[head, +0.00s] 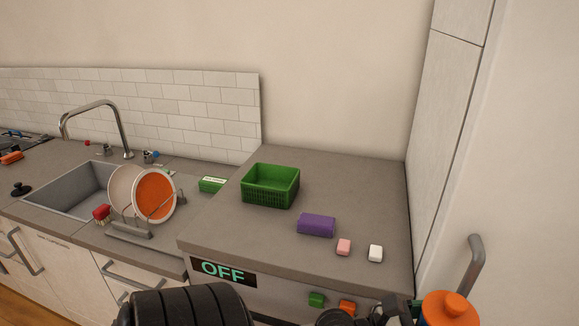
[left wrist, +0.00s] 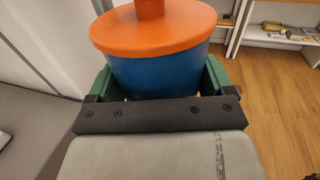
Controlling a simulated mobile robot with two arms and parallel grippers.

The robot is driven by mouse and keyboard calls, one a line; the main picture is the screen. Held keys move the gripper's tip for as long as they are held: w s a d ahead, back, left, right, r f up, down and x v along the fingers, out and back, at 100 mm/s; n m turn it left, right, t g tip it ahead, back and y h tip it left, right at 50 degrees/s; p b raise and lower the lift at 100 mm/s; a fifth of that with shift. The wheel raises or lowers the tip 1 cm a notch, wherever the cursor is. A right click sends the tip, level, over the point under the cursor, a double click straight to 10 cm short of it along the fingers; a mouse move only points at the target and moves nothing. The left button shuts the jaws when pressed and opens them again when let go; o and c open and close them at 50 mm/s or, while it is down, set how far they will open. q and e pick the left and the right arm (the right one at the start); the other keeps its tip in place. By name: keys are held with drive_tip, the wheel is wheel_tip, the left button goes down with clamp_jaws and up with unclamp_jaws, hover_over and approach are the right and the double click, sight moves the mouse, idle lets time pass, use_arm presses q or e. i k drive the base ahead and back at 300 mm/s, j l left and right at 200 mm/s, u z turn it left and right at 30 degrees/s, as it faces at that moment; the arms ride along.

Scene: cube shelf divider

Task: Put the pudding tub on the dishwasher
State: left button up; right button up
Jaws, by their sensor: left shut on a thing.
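The pudding tub, with a blue body and an orange knobbed lid, is in my left gripper (left wrist: 158,84). In the left wrist view the tub (left wrist: 155,68) sits between the green fingers, which are shut on its sides. In the head view the tub (head: 449,309) is upright at the bottom right, in front of and to the right of the dishwasher's front edge; its lower part is cut off. The dishwasher (head: 225,235) has a grey top and a dark panel reading OFF. My right gripper is in neither view.
The top's back right is clear. A tall cabinet (head: 448,130) borders it. The sink (head: 75,190) and dish rack (head: 130,229) are left.

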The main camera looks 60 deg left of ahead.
sight(374, 235)
drive_tip(key=u, duration=1.65)
drive_tip(key=i+l, duration=0.05)
drive_tip(key=l, duration=0.05)
